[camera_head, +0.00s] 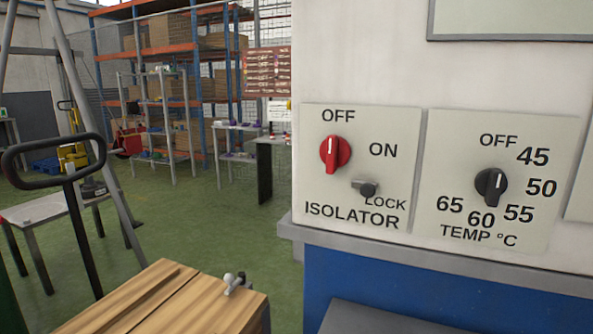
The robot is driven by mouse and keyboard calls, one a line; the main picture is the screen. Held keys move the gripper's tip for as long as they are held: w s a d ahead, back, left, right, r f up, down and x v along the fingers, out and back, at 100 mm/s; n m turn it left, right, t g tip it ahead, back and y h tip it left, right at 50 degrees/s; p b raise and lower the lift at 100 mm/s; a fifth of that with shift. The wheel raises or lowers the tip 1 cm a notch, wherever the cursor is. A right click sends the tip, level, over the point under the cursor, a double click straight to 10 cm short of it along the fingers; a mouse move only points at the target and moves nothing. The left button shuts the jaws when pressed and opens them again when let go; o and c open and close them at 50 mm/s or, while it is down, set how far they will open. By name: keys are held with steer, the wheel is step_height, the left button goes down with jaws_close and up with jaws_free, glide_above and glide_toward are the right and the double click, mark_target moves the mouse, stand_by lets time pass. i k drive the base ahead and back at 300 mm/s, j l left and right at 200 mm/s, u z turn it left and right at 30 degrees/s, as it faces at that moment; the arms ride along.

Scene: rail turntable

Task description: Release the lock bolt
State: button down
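A small bolt (367,189) with a dark round knob and grey body sits beside the word LOCK on the pale isolator plate (315,180). The bolt lies below and right of a red rotary knob (335,153), marked with OFF above and ON to the right. A gap shows between the bolt and the red knob. I cannot tell whether the bolt is engaged. A second bolt-like metal fitting (235,283) with a rounded end is on the wooden planks (150,305) at the bottom. My gripper is not in view.
A black temperature knob (490,186) is on the plate to the right. A grey ledge (420,262) runs below both plates, above a blue panel (400,300). A black-handled bar (75,200) and a grey table (40,212) stand left. Green floor (190,215) is open in the middle.

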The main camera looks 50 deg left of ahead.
mark_target(368, 189)
steer(key=u, duration=1.6)
